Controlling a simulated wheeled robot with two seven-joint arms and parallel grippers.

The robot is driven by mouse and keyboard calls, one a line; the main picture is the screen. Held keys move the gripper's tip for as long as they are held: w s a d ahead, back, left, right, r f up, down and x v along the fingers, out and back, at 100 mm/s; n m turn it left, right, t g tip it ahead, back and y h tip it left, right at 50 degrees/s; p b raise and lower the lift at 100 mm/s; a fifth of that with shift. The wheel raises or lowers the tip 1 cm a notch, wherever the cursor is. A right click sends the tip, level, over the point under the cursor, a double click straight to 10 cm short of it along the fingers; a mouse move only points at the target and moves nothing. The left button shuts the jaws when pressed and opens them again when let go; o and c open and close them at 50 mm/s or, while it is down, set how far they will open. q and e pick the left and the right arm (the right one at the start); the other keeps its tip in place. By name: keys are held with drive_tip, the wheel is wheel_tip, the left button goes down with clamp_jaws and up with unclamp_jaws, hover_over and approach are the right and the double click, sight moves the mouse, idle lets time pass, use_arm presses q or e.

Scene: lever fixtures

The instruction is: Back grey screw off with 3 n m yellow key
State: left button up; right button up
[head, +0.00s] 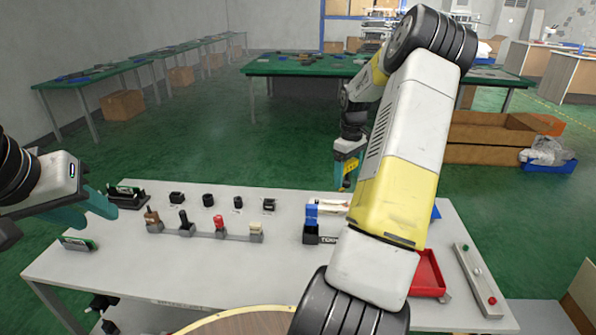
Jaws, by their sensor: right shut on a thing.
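My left gripper (88,207) is at the left edge of the table, its teal fingers apart and empty. My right gripper (347,172) is raised above the table's far edge, shut on a small yellow thing (350,164) that looks like the yellow key; fingers and arm partly hide it. A grey bar (483,285) at the table's right end carries small red, pale grey and green-looking heads in a line. The pale grey one (477,272) in the middle may be the grey screw; it is too small to be sure. My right gripper is well to its left.
A row of coloured-top holders (219,223) and several small black blocks (208,200) stand on the white table (150,277). A blue-and-black holder (311,222) is at the middle. A red tray (429,273) is partly behind my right arm.

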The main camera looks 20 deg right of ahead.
sight(349, 181)
drive_tip(key=shift+s+d, duration=0.1)
drive_tip(key=shift+d, duration=0.3)
drive_tip(key=shift+f, duration=2.65)
drive_tip(key=o, duration=1.4)
drive_tip(key=c, duration=1.4)
drive_tip(key=shift+a, duration=0.1)
